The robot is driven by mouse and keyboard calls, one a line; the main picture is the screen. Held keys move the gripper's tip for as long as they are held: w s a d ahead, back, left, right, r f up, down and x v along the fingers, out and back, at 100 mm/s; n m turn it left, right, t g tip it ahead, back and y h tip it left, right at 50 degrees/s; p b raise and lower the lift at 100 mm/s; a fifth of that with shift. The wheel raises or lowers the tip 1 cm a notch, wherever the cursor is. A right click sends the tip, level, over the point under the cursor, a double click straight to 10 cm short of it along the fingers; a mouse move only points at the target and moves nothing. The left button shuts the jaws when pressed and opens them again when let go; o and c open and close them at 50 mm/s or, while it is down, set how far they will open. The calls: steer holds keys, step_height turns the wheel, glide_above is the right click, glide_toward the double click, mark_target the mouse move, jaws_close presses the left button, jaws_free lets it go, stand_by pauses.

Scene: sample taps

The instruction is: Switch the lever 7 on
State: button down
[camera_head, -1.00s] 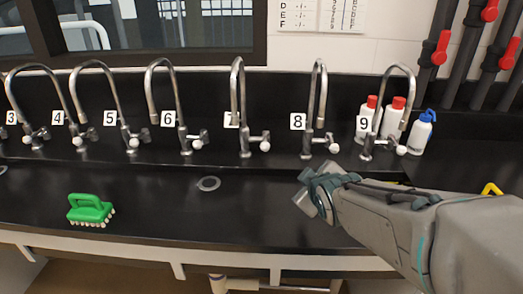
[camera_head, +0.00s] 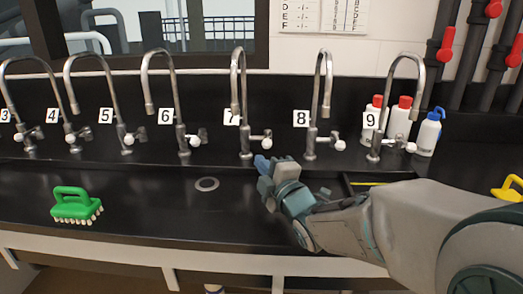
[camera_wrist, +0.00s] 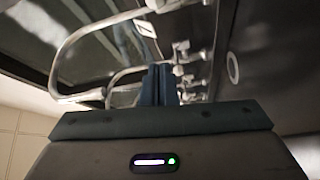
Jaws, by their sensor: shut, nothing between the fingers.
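Tap 7 (camera_head: 243,120) is a chrome gooseneck at the back of the black counter, its number label partly covered by its own spout. Its lever (camera_head: 262,138) sticks out to the right of the base and ends in a white knob. My gripper (camera_head: 262,164), blue-tipped, is just below and in front of this lever, seemingly apart from it. Its fingers are shut and empty. In the wrist view my shut fingers (camera_wrist: 157,85) point towards a row of chrome taps and levers; I cannot tell which one is lever 7 there.
Tap 6 (camera_head: 178,110) stands to the left and tap 8 (camera_head: 315,115) to the right. Bottles (camera_head: 400,120) stand behind tap 9 (camera_head: 383,105). A green brush (camera_head: 75,208) lies at the left. A round drain (camera_head: 206,184) is in the counter, with bare counter around it.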

mark_target(267, 138)
steer(key=f+x, duration=0.1)
steer(key=x, duration=0.9)
steer(key=shift+w+d+p, duration=0.2)
steer(key=shift+d+p, duration=0.05)
steer(key=shift+d, duration=0.75)
steer(key=shift+w+d+p, duration=0.15)
steer(key=shift+d+p, duration=0.1)
steer(key=shift+d, duration=0.8)
